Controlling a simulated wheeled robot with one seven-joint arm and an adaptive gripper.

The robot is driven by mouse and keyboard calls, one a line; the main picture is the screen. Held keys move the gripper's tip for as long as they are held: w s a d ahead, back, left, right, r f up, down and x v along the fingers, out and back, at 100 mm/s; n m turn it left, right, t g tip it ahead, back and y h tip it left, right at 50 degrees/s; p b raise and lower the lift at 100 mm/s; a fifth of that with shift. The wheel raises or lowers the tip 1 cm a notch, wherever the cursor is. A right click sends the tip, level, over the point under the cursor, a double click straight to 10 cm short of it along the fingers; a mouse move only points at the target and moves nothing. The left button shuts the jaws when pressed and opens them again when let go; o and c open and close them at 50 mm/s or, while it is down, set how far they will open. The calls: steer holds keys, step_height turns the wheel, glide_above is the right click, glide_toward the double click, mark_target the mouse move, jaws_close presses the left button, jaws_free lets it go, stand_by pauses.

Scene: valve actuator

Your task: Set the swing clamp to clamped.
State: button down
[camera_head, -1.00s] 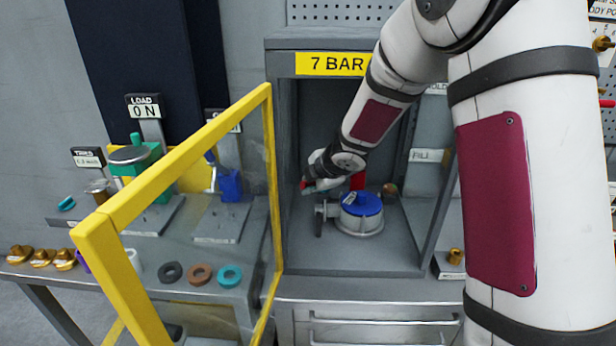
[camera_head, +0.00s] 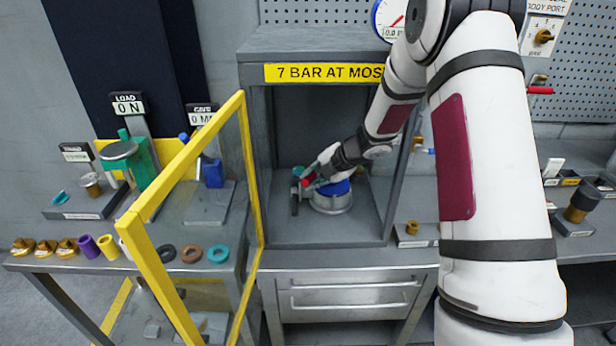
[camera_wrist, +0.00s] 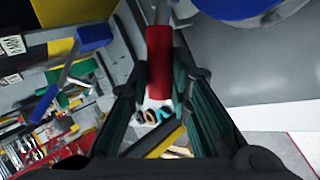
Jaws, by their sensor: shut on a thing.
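The swing clamp fixture stands on the floor of the grey cabinet. It has a round grey body (camera_head: 331,205) with a blue top (camera_head: 334,188); the blue also shows at the upper edge of the wrist view (camera_wrist: 235,6). A red handle (camera_wrist: 158,62) lies between my fingers in the wrist view. Red also shows beside my gripper (camera_head: 306,176) in the head view. My gripper (camera_wrist: 160,82) is shut on the red handle, at the left of the blue top. My gripper and wrist hide part of the fixture, so I cannot tell the clamp arm's position.
The grey cabinet (camera_head: 247,130) encloses the fixture on its sides and top. A yellow-framed clear door (camera_head: 186,157) stands open at its left. Several rings and fittings lie on the left bench, including a teal ring (camera_head: 218,252). Drawers (camera_head: 345,299) lie below.

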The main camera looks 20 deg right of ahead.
stand_by(0.3)
steer(key=c, duration=1.5)
jaws_free()
steer(key=shift+o, duration=0.2)
